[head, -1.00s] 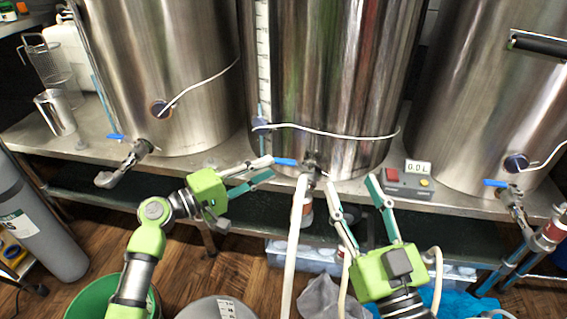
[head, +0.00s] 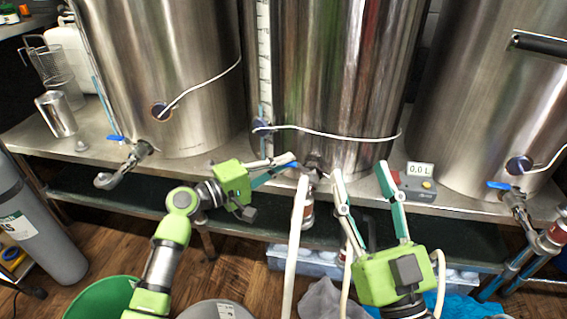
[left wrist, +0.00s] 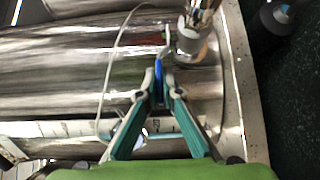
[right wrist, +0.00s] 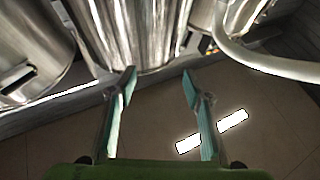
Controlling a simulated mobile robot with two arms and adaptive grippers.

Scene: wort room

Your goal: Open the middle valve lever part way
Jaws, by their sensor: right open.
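The middle valve (head: 312,168) sits low on the front of the middle steel vessel (head: 335,80), with a pale hose hanging below it. Its blue lever (left wrist: 158,78) lies between the fingertips of my left gripper (left wrist: 158,72) in the left wrist view, with a finger against each side. In the head view, my left gripper (head: 284,164) hides most of the lever. My right gripper (head: 362,170) is open and empty, right of the valve and in front of the shelf edge. Its spread fingers also show in the right wrist view (right wrist: 158,85).
The pale hose (head: 296,230) hangs between my grippers. Other vessels with blue-levered valves (head: 116,138) (head: 498,185) stand left and right.

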